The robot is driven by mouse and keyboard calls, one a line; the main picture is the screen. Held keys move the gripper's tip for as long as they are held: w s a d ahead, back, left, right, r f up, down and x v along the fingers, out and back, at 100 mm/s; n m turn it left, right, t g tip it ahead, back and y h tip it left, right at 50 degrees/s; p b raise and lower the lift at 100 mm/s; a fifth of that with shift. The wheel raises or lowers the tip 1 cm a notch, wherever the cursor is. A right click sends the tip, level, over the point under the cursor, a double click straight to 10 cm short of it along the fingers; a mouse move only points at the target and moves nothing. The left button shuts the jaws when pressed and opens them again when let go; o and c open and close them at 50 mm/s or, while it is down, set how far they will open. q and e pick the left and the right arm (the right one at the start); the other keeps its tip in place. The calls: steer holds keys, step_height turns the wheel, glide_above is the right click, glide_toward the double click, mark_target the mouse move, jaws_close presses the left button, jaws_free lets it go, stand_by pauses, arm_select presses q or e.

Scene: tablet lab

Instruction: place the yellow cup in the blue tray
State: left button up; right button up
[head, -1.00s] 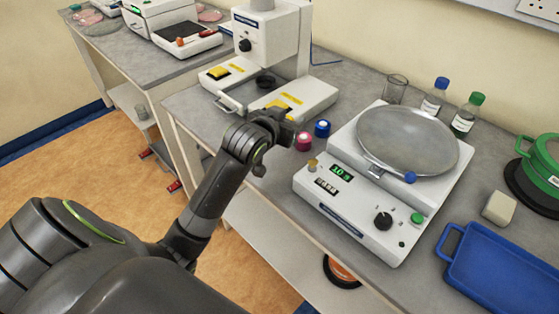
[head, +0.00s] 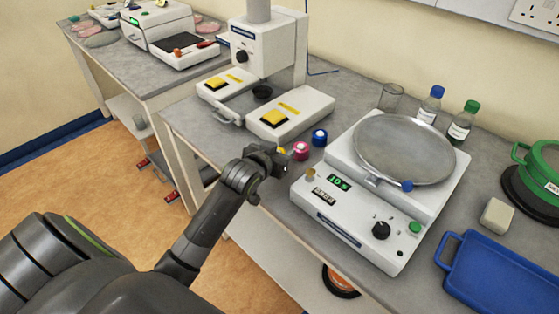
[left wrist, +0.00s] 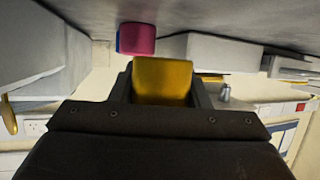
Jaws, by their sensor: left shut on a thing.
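The yellow cup (left wrist: 163,80) is between the fingers of my left gripper (left wrist: 160,92) in the left wrist view, and the gripper is shut on it. In the head view the left gripper (head: 276,160) is at the bench's front edge, left of the white machine with the round plate. Only a small yellow bit of the cup (head: 282,150) shows there; the gripper hides the rest. The blue tray (head: 505,268) lies on the bench at the lower right, far from the gripper, partly cut off by the frame. My right gripper is not in view.
A pink cup (head: 301,150) and a blue cup (head: 320,137) stand just right of the gripper. The white machine (head: 345,225) lies between gripper and tray. A beaker (head: 391,97), bottles (head: 461,122), a pale block (head: 497,215) and a green pot (head: 543,163) stand around it.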

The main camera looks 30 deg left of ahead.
arm_select(q)
steer(key=shift+f+p, duration=0.55)
steer(key=shift+f, duration=1.15)
steer(key=shift+f, duration=0.2)
steer(key=o, duration=1)
